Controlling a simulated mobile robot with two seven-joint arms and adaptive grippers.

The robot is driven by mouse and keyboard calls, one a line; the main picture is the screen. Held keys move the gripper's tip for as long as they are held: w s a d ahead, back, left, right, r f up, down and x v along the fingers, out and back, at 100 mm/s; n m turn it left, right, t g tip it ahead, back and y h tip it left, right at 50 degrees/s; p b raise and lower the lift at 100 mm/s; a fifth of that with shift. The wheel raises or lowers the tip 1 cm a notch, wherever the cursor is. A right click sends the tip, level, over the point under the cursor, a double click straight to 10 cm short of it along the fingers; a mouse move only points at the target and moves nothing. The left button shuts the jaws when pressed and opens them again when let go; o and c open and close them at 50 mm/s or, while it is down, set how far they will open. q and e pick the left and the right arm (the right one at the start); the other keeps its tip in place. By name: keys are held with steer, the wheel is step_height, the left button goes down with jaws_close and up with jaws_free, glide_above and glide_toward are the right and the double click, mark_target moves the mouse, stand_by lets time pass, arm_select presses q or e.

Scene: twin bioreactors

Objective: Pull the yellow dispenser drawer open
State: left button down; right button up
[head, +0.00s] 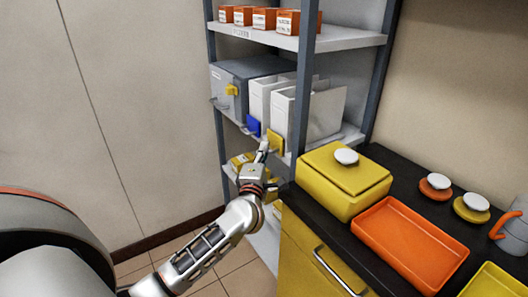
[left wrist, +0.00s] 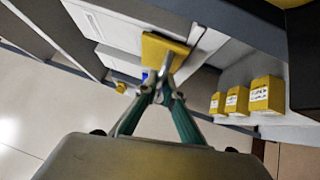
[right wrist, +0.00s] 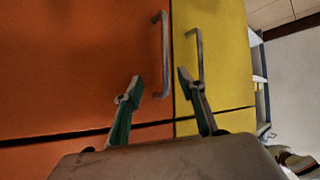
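The yellow dispenser drawer shows as a yellow front plate (head: 277,144) low on the right-hand white dispenser (head: 290,112), on the middle shelf. My left gripper (head: 263,148) reaches up to it from below. In the left wrist view the fingers (left wrist: 164,76) are drawn together at the lower edge of the yellow plate (left wrist: 160,48) and look shut on its handle; the fingertips hide the contact. My right gripper (right wrist: 158,78) is open and empty, facing an orange and a yellow cabinet door.
A blue drawer front (head: 252,125) sits close left of the yellow one. A shelf post (head: 303,80) stands just right. Below are yellow labelled boxes (left wrist: 237,99). A yellow lidded box (head: 345,185) and an orange tray (head: 410,245) occupy the black counter.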

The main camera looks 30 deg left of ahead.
arm_select(q)
steer(key=s+a+p, duration=0.4)
steer(key=s+p, duration=0.1)
steer(key=s, duration=0.5)
arm_select(e)
steer(key=r, duration=0.2)
steer(key=s+r, duration=0.1)
steer(key=shift+a+r, duration=0.35)
steer(key=shift+a, duration=0.05)
arm_select(q)
steer(key=shift+s, duration=0.1)
arm_select(e)
steer(key=shift+w, duration=0.1)
arm_select(q)
steer(key=c, duration=2.2)
jaws_free()
arm_select(e)
steer(key=shift+w+r, duration=0.1)
steer(key=shift+r, duration=0.1)
arm_select(q)
steer(key=shift+o, duration=0.2)
